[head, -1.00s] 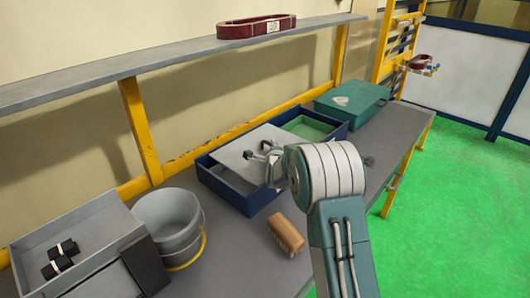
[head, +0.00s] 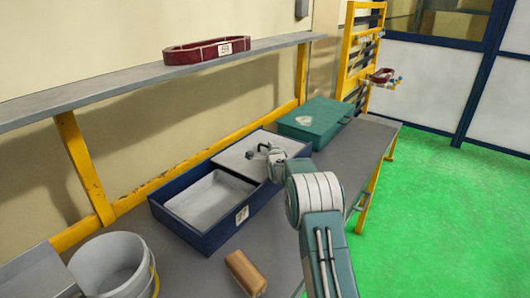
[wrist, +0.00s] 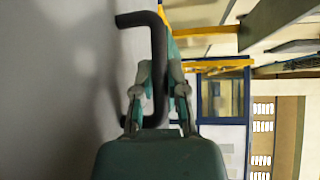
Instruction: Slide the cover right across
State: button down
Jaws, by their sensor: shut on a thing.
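The pale grey cover (head: 238,151) lies on the right half of the dark blue box (head: 204,240) in the head view. The box's left compartment (head: 210,196) is uncovered and looks pale and empty. The right compartment is hidden under the cover. My gripper (head: 266,155) is at the cover's top, shut on its dark handle. In the wrist view, my gripper's two fingers (wrist: 158,88) close around the dark, bent handle (wrist: 158,48), which stands out from the grey cover surface (wrist: 70,80).
A closed green case (head: 315,122) stands just beyond the box's right end. A wooden block (head: 245,273) and a grey bucket (head: 110,270) are on the bench at the near side. A shelf (head: 120,92) with a dark red coil (head: 205,50) runs above.

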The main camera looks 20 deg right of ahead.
aim_at(276, 145)
jog(key=shift+w+d+f, duration=0.2)
jog(key=shift+w+d, duration=0.25)
jog(key=shift+d, duration=0.3)
jog(key=shift+w+d+f, duration=0.2)
jog(key=shift+w+d, duration=0.25)
jog(key=shift+d, duration=0.3)
jog(key=shift+a, duration=0.1)
jog(key=c, duration=0.7)
grip_release()
jog(key=shift+w, duration=0.1)
jog(key=shift+o, duration=0.2)
jog(key=shift+r, duration=0.1)
jog(key=shift+r, duration=0.15)
